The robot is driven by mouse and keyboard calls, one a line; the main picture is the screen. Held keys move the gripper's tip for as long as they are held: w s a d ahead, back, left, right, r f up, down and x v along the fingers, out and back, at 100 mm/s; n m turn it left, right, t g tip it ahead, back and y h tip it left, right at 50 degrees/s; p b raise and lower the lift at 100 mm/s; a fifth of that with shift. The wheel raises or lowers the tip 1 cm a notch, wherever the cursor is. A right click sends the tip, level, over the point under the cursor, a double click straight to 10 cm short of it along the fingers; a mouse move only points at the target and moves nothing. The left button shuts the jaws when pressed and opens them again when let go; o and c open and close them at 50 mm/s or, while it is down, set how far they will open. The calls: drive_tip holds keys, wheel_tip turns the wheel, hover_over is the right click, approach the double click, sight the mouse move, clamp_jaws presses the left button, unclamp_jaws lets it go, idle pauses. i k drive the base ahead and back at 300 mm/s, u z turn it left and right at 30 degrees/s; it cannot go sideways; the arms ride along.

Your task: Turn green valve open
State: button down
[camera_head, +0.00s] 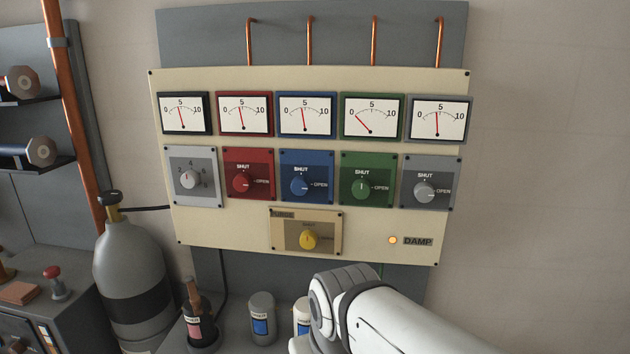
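The green valve (364,188) is a round knob on a green plate, in the lower row of the cream panel (215,228). Its plate reads SHUT above the knob and OPEN to the right. The knob's pale pointer mark appears to face up, toward SHUT. The green-framed gauge (372,118) above it has its needle low, near the left end of the scale. My arm (385,310) reaches in from the lower right, below the panel and apart from the valve. My gripper is not in view.
Blue (300,187) and grey (424,192) knobs flank the green one; a red knob (240,184) is farther left. A yellow knob (308,240) sits below. Bottles (262,312) stand below; a gas cylinder (130,270) stands left.

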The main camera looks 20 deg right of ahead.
sight(361, 188)
drive_tip(key=u, duration=1.15)
drive_tip(key=k, duration=1.3)
drive_tip(key=z, duration=1.25)
drive_tip(key=i, duration=1)
drive_tip(key=z, duration=0.05)
